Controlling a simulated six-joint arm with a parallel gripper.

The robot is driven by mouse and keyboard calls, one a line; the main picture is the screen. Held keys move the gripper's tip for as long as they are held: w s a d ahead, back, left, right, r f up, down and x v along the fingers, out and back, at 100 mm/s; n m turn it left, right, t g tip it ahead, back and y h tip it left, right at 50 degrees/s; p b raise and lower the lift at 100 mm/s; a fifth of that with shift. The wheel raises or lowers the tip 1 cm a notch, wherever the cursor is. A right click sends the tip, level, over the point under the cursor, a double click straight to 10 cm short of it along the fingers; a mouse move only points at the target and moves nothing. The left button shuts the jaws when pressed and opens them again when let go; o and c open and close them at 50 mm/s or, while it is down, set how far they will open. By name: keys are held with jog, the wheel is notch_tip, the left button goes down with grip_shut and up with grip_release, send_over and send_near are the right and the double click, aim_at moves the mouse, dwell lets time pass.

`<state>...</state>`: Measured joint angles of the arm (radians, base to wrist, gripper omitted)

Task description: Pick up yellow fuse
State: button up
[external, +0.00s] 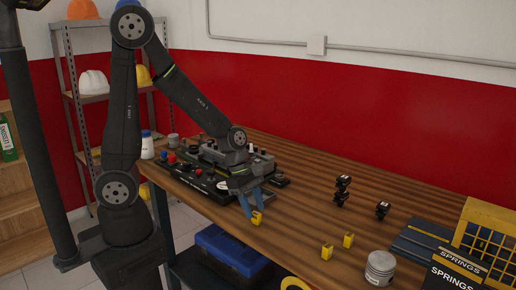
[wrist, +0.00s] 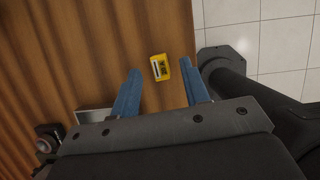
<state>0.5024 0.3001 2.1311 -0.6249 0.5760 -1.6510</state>
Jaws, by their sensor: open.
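My gripper (external: 248,204) is open, with two blue fingers pointing down over the front edge of the wooden table. A yellow fuse (external: 257,218) sits on the table right at the fingertips in the external view. In the wrist view the yellow fuse (wrist: 160,67) lies just beyond and between the fingertips of my gripper (wrist: 163,78), and no finger visibly touches it. Two more yellow fuses, one (external: 327,252) and another (external: 348,240), stand on the table further right.
A black engine trainer board (external: 205,185) is on the table to the left. Two black parts (external: 342,190) (external: 382,209), a metal piston (external: 380,267), and spring boxes (external: 455,270) stand to the right. The table's front edge is close to the fuse.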

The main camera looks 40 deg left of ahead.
aim_at(256, 213)
jog(key=shift+x, duration=1.5)
jog(key=shift+c, duration=0.4)
grip_shut()
jog(key=shift+r, duration=0.15)
